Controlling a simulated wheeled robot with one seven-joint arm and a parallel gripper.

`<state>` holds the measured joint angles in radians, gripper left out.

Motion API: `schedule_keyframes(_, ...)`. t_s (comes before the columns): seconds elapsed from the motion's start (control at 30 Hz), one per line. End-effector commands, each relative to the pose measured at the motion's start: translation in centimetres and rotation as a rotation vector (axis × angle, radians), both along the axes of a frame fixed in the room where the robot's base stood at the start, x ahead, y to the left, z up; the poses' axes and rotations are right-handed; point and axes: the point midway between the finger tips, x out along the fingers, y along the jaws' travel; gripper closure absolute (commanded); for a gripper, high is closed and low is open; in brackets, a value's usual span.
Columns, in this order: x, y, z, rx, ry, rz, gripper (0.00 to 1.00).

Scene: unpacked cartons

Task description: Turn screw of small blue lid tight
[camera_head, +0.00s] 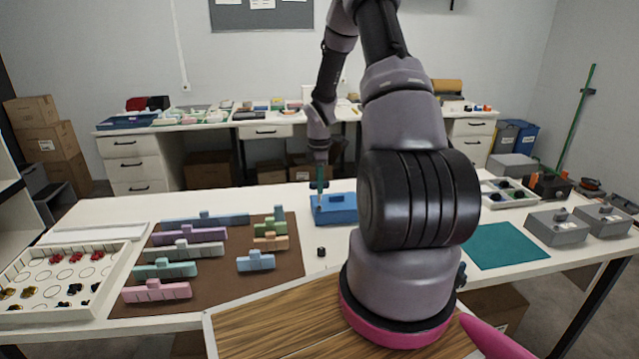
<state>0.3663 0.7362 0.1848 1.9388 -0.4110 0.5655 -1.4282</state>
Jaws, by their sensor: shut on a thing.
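A small blue box with a blue lid (343,211) stands on the white table, left of my large black and grey arm joint. My gripper (319,200) points down over the left part of the lid, its fingertips at the lid's top. It is shut on the screw there. The screw itself is too small and hidden between the fingers to make out. The right end of the blue box is close to, and partly behind, my arm.
A brown mat (206,275) with several coloured notched blocks lies on the left. A small black cylinder (321,252) stands in front of the blue box. Grey boxes (556,227) and a teal mat (503,246) are at right.

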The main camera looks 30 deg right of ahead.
Motion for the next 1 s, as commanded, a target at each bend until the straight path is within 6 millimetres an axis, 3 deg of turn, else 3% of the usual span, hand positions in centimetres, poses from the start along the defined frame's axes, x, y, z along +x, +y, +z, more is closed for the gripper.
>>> schedule_keyframes(1.0, 0.0, 0.0, -2.1, 0.0, 0.001, -0.001, 1.0)
